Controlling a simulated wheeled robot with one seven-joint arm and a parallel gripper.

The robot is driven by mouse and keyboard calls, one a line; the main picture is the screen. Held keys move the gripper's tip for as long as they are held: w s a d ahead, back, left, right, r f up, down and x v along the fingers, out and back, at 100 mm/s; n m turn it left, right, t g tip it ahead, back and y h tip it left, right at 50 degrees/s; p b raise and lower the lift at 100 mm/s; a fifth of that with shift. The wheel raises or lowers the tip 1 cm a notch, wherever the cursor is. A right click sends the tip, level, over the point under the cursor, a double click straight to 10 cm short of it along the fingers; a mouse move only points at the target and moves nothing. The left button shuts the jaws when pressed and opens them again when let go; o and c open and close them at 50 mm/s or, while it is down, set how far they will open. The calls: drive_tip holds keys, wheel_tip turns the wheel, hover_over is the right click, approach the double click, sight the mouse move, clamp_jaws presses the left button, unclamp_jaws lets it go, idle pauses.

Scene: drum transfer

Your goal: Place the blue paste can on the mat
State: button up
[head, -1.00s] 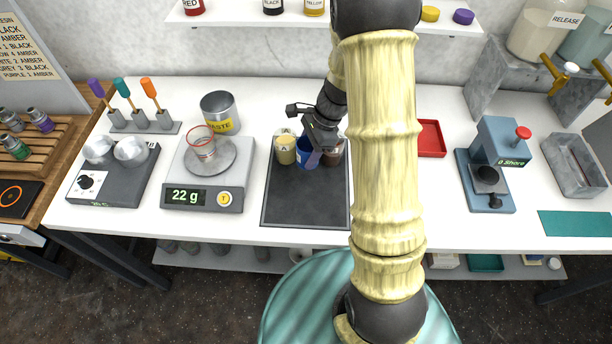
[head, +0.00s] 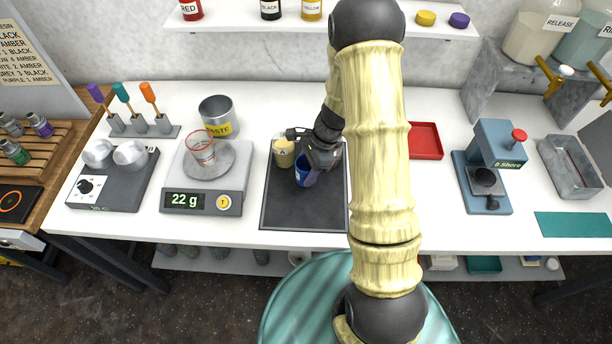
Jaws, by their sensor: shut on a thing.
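The blue paste can (head: 302,174) is over the dark tray (head: 302,218), a little in front of the cream can marked A (head: 284,153). My gripper (head: 314,172) is shut on the blue can from its right side and hides part of it. I cannot tell whether the can touches the tray floor or hangs just above it. A flat teal mat (head: 572,225) lies at the far right of the bench, with nothing on it. The brown can is hidden behind my gripper and arm.
Left of the tray stand a scale (head: 180,200) reading 22 g with a glass beaker (head: 201,150), and a waste tin (head: 218,118). A red tray (head: 425,141), a blue-grey press (head: 495,150) and a grey stone basin (head: 573,168) stand to the right. The tray's front half is bare.

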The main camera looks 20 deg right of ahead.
drive_tip(key=shift+f, duration=1.8)
drive_tip(key=shift+f, duration=0.2)
drive_tip(key=o, duration=1.1)
drive_tip(key=shift+c, duration=0.2)
drive_tip(key=shift+r, duration=0.2)
drive_tip(key=v, duration=1.2)
drive_tip(key=shift+b, duration=0.35)
drive_tip(key=shift+a, duration=0.1)
